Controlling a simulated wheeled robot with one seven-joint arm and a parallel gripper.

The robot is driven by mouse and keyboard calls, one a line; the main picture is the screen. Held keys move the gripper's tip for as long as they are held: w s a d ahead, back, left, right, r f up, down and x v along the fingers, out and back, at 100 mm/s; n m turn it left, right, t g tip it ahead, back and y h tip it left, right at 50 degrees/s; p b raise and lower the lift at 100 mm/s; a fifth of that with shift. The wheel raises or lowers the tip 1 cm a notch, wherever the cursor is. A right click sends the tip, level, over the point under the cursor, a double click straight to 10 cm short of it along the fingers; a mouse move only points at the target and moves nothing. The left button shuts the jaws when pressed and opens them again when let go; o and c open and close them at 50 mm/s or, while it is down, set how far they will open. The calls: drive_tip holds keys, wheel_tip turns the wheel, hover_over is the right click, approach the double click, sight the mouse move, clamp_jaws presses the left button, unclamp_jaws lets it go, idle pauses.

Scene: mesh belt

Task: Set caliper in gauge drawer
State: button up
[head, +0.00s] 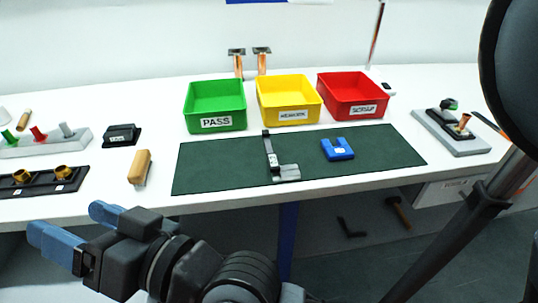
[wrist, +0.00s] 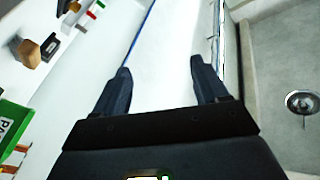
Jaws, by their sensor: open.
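The caliper (head: 270,152), a dark bar with a grey block at its near end, lies on the dark green mat (head: 215,180). A white drawer front with a small label (head: 452,184) sits under the bench at right; it looks like the gauge drawer, but its label is too small to read surely. I cannot tell how far it is pulled out. My gripper (head: 76,230) is open and empty at lower left, in front of the bench and well away from the caliper. Its two spread fingers also show in the wrist view (wrist: 161,72), with nothing between them.
A blue U-shaped piece (head: 338,150) lies right of the caliper. Green (head: 215,101), yellow (head: 289,96) and red (head: 352,92) bins stand behind the mat. A wooden block (head: 140,167) and dark rack (head: 40,185) are at left. A dark pole crosses at right.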

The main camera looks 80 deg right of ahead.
drive_tip(key=w+d+r+n+g+y, duration=0.1)
drive_tip(key=w+r+n+y, duration=0.4)
drive_tip(key=r, duration=0.3)
drive_tip(key=w+d+r+n+y, duration=0.1)
drive_tip(key=w+r+n+y, duration=0.3)
drive_tip(key=w+r+n, duration=0.25)
drive_tip(key=g+h+p, duration=0.2)
drive_tip(key=g+h, duration=0.6)
drive_tip(key=g, duration=1)
approach(288, 165)
drive_tip(key=shift+a+f+n, duration=0.2)
drive_tip(key=shift+a, duration=0.3)
drive_tip(key=shift+a+f+n, duration=0.15)
drive_tip(key=shift+a+f, duration=0.05)
drive_tip(key=shift+a, duration=0.25)
drive_tip(key=shift+s+f, duration=0.1)
drive_tip(key=shift+f, duration=0.2)
drive_tip(key=shift+f+p, duration=0.45)
drive_tip(key=shift+f, duration=3.05)
drive_tip(key=c, duration=1.3)
clamp_jaws()
